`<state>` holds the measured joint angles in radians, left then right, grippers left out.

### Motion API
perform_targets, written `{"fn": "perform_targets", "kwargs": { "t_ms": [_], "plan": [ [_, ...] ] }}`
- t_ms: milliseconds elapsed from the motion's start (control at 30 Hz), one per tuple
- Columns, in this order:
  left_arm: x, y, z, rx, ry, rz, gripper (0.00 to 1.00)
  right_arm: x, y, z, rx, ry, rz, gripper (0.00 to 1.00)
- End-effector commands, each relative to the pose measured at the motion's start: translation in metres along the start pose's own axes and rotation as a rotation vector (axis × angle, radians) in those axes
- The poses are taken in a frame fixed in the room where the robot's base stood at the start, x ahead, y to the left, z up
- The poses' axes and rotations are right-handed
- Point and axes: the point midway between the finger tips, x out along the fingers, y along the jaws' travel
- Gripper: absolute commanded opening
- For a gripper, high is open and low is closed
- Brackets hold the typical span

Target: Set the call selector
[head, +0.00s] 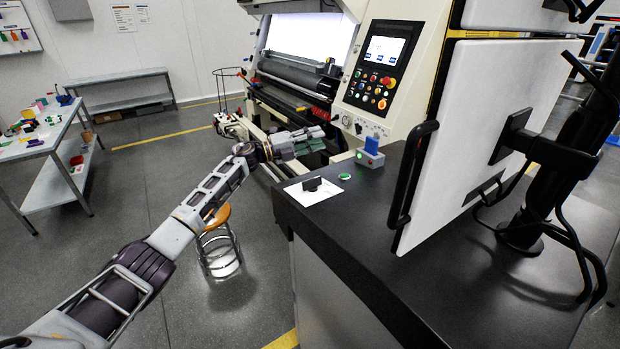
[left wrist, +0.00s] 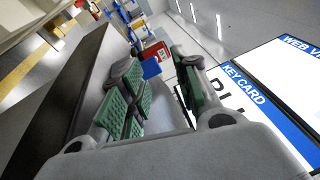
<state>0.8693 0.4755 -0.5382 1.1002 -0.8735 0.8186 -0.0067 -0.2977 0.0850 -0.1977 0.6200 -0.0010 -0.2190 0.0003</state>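A small grey box with a blue upright selector knob (head: 371,144) and a lit green lamp stands on the dark counter's far left corner in the head view. A blue shape (left wrist: 151,68) between my fingertips in the left wrist view may be this knob; I cannot be sure. My left gripper (head: 318,139) has green finger pads and is just left of the box, apart from the knob in the head view. Its fingers (left wrist: 158,72) are spread and nothing is held between them. My right gripper is not in view.
A large white panel (head: 490,120) with a black handle rises at right. The machine's control panel (head: 382,68) stands behind.

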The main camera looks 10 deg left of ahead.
Motion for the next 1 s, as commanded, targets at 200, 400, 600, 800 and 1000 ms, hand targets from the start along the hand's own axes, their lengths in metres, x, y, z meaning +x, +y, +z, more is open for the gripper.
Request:
{"fn": "perform_targets", "kwargs": {
  "t_ms": [200,400,600,800,1000],
  "plan": [
    [0.009,-0.042,-0.044,0.228,0.231,0.103,0.31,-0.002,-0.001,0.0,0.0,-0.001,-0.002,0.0],
    [0.003,-0.061,-0.078,0.417,0.424,0.232,0.31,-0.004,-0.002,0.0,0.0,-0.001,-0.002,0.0],
    [-0.015,-0.072,-0.101,0.589,0.593,0.393,0.31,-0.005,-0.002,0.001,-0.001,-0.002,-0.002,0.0],
    [-0.043,-0.08,-0.111,0.74,0.737,0.584,0.31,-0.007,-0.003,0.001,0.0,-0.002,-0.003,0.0],
    [-0.077,-0.09,-0.109,0.857,0.843,0.788,0.31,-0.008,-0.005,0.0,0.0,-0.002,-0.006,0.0]
  ]
}}
